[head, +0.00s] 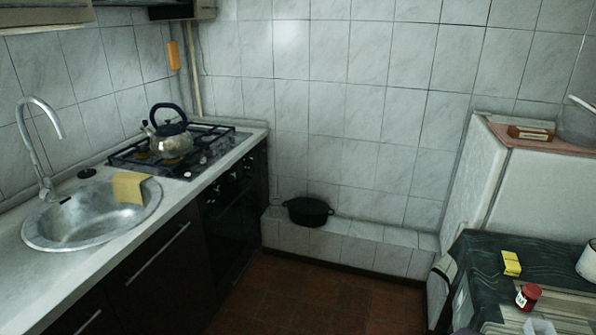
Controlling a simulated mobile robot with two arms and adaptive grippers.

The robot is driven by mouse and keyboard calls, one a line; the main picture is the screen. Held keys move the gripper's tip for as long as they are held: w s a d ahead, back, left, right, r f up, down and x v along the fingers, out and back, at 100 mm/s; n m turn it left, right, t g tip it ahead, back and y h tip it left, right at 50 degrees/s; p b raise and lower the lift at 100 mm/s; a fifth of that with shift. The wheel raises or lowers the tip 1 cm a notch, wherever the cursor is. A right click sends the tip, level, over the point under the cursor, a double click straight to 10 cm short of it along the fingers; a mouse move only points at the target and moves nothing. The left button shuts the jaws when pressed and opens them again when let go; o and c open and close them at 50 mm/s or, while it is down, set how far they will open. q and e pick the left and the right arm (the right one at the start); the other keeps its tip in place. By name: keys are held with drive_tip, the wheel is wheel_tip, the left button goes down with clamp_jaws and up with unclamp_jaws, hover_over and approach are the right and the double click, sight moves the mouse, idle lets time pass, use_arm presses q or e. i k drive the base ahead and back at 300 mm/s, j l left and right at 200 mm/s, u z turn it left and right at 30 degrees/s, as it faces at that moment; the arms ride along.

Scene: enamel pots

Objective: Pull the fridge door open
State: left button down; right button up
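A white, box-shaped appliance that looks like the fridge (540,196) stands at the right edge of the head view, against the tiled wall. Its top and two upright faces show, and its lower part is hidden behind a table. I see no handle and no open gap, and I cannot tell which face is the door. Neither of my grippers is in view.
A table with a dark cloth (478,262) stands close in front of the fridge, holding a yellow box (511,263) and a red jar (528,296). A pot (577,122) sits on the fridge. A counter with a sink (75,222) lines the left. Brown floor (310,300) lies clear between.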

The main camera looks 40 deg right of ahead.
sight(483, 160)
drive_tip(key=z, duration=2.5)
drive_tip(key=i+j+z, duration=0.2)
drive_tip(key=i+j, duration=0.45)
